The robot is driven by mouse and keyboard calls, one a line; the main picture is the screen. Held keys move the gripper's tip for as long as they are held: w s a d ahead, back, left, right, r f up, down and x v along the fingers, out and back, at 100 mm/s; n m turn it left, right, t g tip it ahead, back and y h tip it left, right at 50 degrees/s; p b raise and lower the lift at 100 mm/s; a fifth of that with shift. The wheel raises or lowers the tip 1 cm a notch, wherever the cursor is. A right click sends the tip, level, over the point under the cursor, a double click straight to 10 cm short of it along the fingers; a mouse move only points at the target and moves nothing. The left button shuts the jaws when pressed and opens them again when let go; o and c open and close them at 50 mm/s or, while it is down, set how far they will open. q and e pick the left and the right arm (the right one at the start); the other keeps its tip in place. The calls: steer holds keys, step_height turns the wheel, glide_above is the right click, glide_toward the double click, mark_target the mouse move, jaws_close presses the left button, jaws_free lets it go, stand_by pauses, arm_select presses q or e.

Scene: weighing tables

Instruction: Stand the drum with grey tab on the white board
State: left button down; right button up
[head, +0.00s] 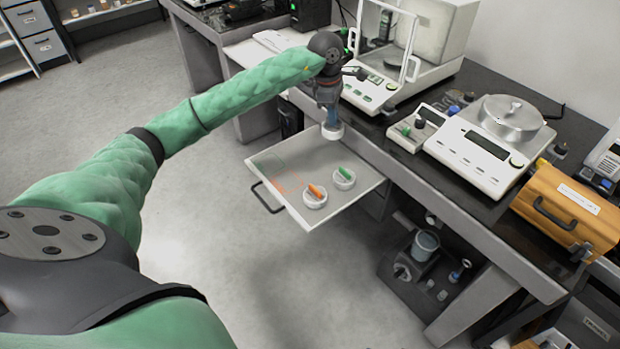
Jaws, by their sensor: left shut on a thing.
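My left gripper (331,112) points down and is shut on a small white round drum (333,131), held above the far edge of the pulled-out drawer. A bluish-grey part shows above this drum; I cannot clearly tell tab from fingers. The drawer's flat white, board-like surface (285,163) carries a white drum with an orange tab (315,196) and a white drum with a green tab (344,178). Thin green and orange outlines show on its left part. My right gripper is not in view.
The dark bench (460,190) stands behind and right of the drawer. It carries a glass-sided balance (372,92), a flat scale (478,150) and an orange case (567,208). The drawer's dark handle (268,199) faces open floor. The drawer's left part is clear.

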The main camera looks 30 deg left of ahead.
arm_select(q)
steer(key=shift+w+a+f+n, duration=0.15)
steer(key=shift+w+a+n, duration=0.35)
steer(key=shift+n, duration=0.3)
steer(key=shift+s+a+f, duration=0.1)
steer(key=shift+a, duration=0.3)
steer(key=s+a+f, duration=0.2)
steer(key=a+f, duration=0.1)
steer(key=a, duration=0.2)
steer(key=p, duration=0.3)
glide_above(292, 155)
steer(key=shift+f, duration=3.85)
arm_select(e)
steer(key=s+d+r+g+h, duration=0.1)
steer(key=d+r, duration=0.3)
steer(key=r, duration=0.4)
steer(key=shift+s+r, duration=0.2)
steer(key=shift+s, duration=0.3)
arm_select(q)
steer(key=shift+f, duration=0.1)
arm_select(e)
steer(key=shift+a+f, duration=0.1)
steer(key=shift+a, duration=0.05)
